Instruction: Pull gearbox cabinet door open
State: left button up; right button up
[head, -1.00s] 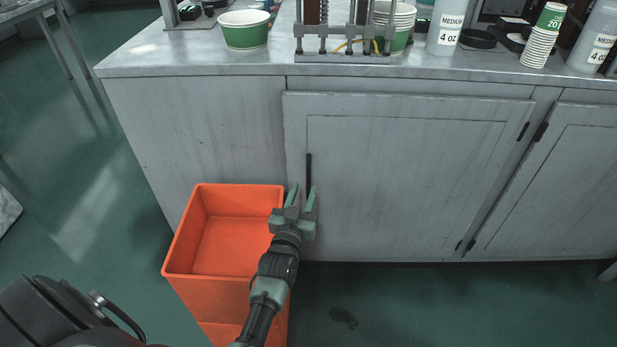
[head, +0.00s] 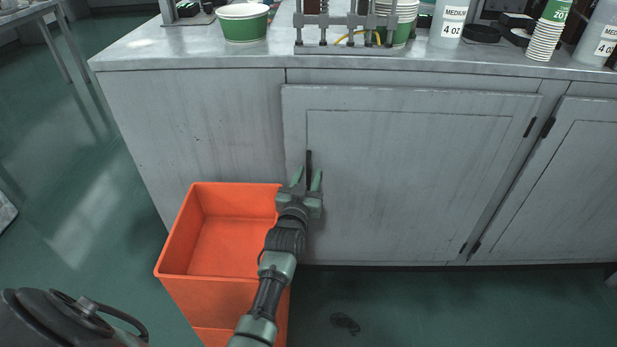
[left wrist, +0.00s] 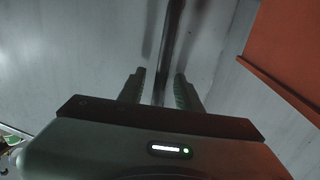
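The grey gearbox cabinet door (head: 410,180) is below the counter and looks closed. Its dark upright bar handle (head: 309,157) is near the door's left edge. My left gripper (head: 307,178) is at the lower part of the handle with its two green fingers apart. In the left wrist view, the handle (left wrist: 172,35) runs down between the open fingers (left wrist: 159,88), with a gap on each side. The fingers hide the handle's lower end in the head view. My right gripper is not in view.
An orange bin (head: 225,285) stands just left of my left forearm, close to the cabinet. The counter (head: 200,55) above holds paper cups (head: 243,24), bottles (head: 449,25) and a metal fixture (head: 345,30). A second door (head: 560,190) is at right. Floor in front of the door is mostly clear.

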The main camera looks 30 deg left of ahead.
pick_arm(q)
grip_shut()
dwell(1.4)
